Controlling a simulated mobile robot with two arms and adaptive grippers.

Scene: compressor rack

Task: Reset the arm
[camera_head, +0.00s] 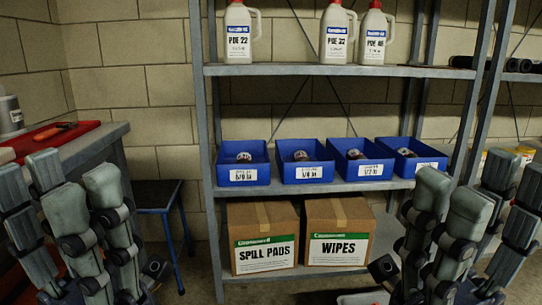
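My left gripper (58,180) stands at the lower left with its grey fingers pointing up. The fingers are spread apart and nothing shows between them. My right gripper (484,186) stands at the lower right in a similar pose, with its fingers up and apart and no object visible in it. Both are in front of the metal shelf rack (350,71), one near each side. The lower parts of both arms are cut off by the frame's bottom edge.
The rack holds white jugs (338,35), several blue bins (305,163) and two cardboard boxes, labelled SPILL PADS (263,240) and WIPES (339,234).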

